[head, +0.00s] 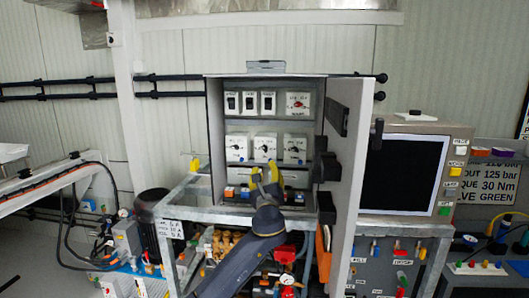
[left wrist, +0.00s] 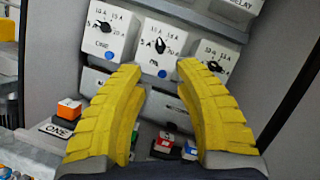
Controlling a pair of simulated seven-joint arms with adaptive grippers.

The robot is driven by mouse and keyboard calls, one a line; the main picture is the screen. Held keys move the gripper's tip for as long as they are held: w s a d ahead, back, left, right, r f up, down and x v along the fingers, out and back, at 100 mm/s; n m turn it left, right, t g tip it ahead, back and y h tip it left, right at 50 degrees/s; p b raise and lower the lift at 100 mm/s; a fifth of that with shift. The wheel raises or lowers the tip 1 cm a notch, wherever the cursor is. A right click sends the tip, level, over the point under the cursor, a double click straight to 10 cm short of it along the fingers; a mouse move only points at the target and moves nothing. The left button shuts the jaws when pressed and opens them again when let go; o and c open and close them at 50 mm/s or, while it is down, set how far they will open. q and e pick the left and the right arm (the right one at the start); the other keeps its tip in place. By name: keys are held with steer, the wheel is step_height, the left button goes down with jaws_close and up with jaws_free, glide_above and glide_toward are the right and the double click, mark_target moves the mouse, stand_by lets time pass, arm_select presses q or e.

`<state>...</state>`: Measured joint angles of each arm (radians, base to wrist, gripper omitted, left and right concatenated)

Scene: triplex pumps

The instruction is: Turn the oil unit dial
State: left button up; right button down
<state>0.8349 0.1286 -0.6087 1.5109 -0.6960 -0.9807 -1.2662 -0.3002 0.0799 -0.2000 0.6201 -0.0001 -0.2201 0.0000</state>
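My left gripper (head: 265,172) reaches into the open grey cabinet from below, its yellow fingers in front of the lower part of the dial row. In the left wrist view the fingers (left wrist: 160,72) are spread apart with nothing between their tips. Three white boxes with black dials stand in a row: a left dial (head: 237,148), a middle dial (head: 264,148) and a right dial (head: 294,149). In the left wrist view the middle dial (left wrist: 167,46) is just beyond the fingertips, apart from them. The right finger partly hides the right box. I cannot read which dial is the oil unit's.
The cabinet door (head: 348,160) stands open at the right, close to the arm. Several switches (head: 249,102) sit on the shelf above. Coloured blocks (head: 240,192) line the cabinet bottom. A dark monitor (head: 403,173) stands right of the door.

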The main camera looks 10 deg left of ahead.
mark_target(264, 149)
arm_select(q)
steer(key=x, duration=1.1)
steer(key=shift+w, duration=0.1)
jaws_close()
